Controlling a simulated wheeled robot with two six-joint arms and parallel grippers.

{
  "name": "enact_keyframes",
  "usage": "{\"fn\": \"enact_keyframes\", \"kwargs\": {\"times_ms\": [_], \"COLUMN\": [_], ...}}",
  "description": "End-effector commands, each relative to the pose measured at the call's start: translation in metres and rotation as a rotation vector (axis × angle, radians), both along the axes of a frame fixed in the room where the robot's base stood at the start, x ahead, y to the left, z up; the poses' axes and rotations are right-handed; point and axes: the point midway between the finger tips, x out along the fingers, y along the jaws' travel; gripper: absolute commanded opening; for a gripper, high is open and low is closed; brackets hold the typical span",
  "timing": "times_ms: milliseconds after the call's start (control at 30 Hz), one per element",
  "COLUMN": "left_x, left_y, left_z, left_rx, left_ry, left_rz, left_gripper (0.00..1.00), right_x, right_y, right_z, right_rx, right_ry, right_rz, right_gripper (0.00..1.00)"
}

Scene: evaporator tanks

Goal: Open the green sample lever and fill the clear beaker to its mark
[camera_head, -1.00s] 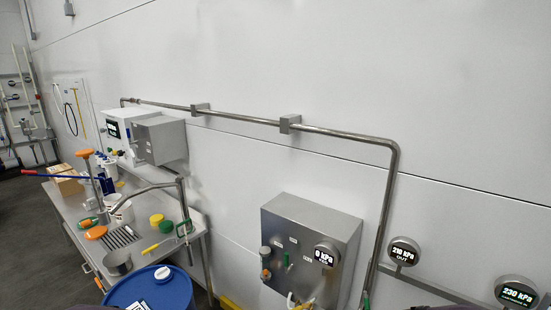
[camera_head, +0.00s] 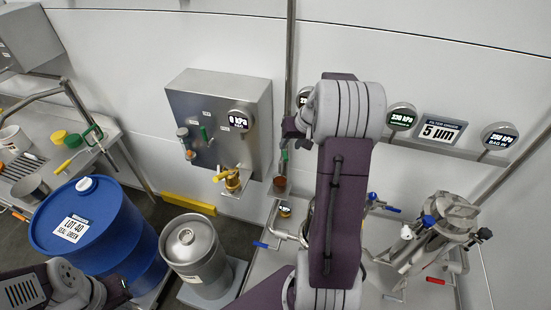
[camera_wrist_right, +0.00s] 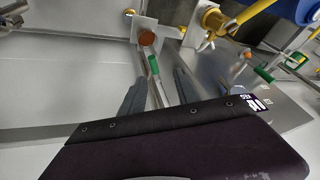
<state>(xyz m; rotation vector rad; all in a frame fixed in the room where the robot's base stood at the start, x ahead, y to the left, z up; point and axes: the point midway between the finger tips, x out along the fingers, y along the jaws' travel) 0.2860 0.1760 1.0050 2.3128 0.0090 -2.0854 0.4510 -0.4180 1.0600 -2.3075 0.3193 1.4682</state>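A green lever (camera_head: 284,156) sits on the vertical steel pipe at the wall. It also shows in the right wrist view (camera_wrist_right: 153,66), in line with the gap between my fingers. My right gripper (camera_head: 292,133) is close to it in the head view. The right wrist view shows its two fingers (camera_wrist_right: 160,82) apart, with nothing clearly held.
A steel wall box (camera_head: 222,100) has another green handle (camera_head: 204,134) and a 0 kPa gauge. A blue drum (camera_head: 110,225) and a steel keg (camera_head: 193,250) stand at the left. A filter vessel (camera_head: 445,225) and valves with blue handles stand at the right.

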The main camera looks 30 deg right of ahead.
Motion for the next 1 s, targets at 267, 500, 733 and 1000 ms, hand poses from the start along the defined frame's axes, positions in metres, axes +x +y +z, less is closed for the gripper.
{"fn": "enact_keyframes", "kwargs": {"times_ms": [267, 500, 733, 1000], "left_x": [0.000, 0.000, 0.000, 0.000], "left_y": [0.000, 0.000, 0.000, 0.000], "left_z": [0.000, 0.004, 0.006, 0.006], "left_rx": [0.000, 0.000, 0.000, 0.000], "left_ry": [-0.001, -0.001, 0.000, 0.000], "left_rz": [0.000, 0.000, 0.000, 0.000], "left_gripper": [0.00, 0.00, 0.00, 0.00], "right_x": [-0.005, 0.015, 0.029, 0.030], "right_y": [-0.012, -0.011, -0.011, -0.011], "right_z": [-0.010, -0.054, -0.082, -0.085], "right_rx": [0.005, 0.006, 0.003, 0.001], "right_ry": [0.005, 0.008, 0.005, 0.004], "right_rz": [-0.033, -0.033, -0.033, -0.032], "right_gripper": [0.38, 0.38, 0.38, 0.38]}}
